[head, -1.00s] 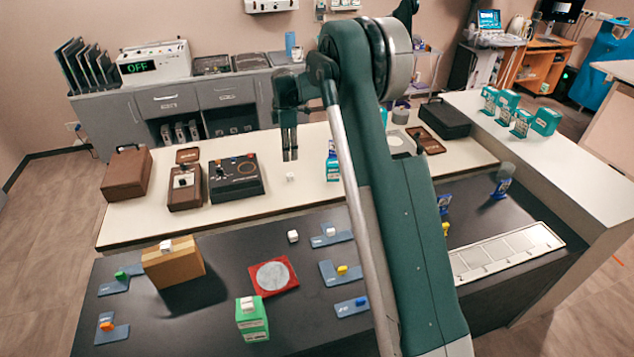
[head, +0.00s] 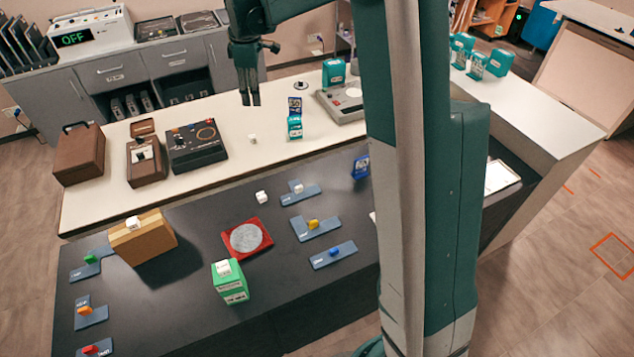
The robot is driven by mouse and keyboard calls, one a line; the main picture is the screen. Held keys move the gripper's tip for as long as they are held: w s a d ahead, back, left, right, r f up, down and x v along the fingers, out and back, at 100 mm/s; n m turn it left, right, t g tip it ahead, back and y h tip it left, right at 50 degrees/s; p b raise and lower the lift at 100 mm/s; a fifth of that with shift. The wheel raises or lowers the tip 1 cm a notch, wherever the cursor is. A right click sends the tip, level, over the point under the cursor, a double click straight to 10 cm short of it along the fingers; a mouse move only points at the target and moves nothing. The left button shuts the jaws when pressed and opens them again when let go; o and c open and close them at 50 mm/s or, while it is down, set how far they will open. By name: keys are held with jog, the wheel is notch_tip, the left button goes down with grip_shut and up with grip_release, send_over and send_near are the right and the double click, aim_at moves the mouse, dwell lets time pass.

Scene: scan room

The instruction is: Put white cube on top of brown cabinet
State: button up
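A small white cube (head: 253,138) sits on the white bench top. My gripper (head: 250,104) points down above this cube in the picture, apart from it. Its two fingers stand slightly apart with nothing visible between them. A brown cabinet-like box (head: 80,156) stands at the left end of the white bench, with a handle on its bare top. Other white cubes show: one on the black table (head: 262,197), one on a cardboard box (head: 133,222), one on a green box (head: 223,267), and one on a blue plate (head: 298,188).
A brown case (head: 146,165) and a black control box (head: 196,146) stand between the cabinet and the cube. A teal-and-white box (head: 295,126) stands to the cube's right. A red pad (head: 247,238) lies on the black table. My arm hides the right part of the tables.

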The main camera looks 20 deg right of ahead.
jog(key=s+r+m+t, duration=0.1)
jog(key=s+r+m, duration=0.3)
jog(key=s, duration=0.8)
jog(key=s+r+m+t, duration=0.25)
jog(key=s+r, duration=0.35)
jog(key=s, duration=0.7)
jog(key=s+f+m+t, duration=0.1)
jog(key=s+f+m, duration=0.2)
jog(key=s, duration=0.8)
jog(key=s+d+f+m+t, duration=0.1)
jog(key=s+f+m, duration=0.3)
jog(key=s, duration=0.7)
jog(key=shift+s+d, duration=0.15)
